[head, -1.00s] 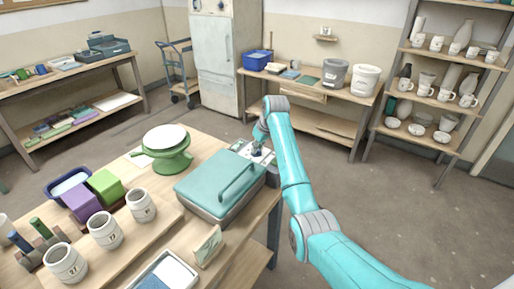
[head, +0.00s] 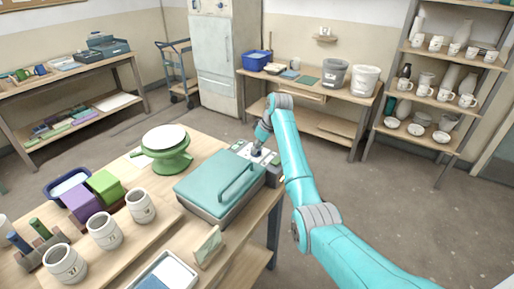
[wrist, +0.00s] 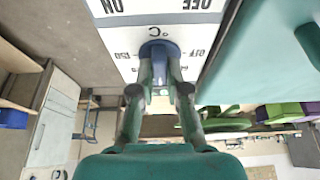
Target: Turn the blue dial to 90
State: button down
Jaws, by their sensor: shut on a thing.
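The blue dial (wrist: 160,46) is on a white control panel (wrist: 124,68) in the wrist view. The panel, upside down there, carries a °C mark, 150, OFF and ON lettering. My gripper (wrist: 160,62) is shut on the dial, with a finger on each side. The fingers hide part of the dial and of its scale, so I cannot read the setting. In the head view my gripper (head: 257,153) is at the panel (head: 242,149), beside the teal lidded unit (head: 210,188), and the dial is too small to make out.
A green turntable (head: 168,155) stands left of the teal unit. Mugs (head: 104,231), purple and green blocks and a tray (head: 165,272) occupy the near table. A side table with buckets (head: 334,76) and a shelf of pottery (head: 437,96) stand behind. The floor at right is clear.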

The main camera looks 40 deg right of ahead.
jog(key=c, duration=1.2)
grip_release()
jog(key=shift+o, duration=0.2)
jog(key=v, duration=1.2)
jog(key=shift+w, duration=0.1)
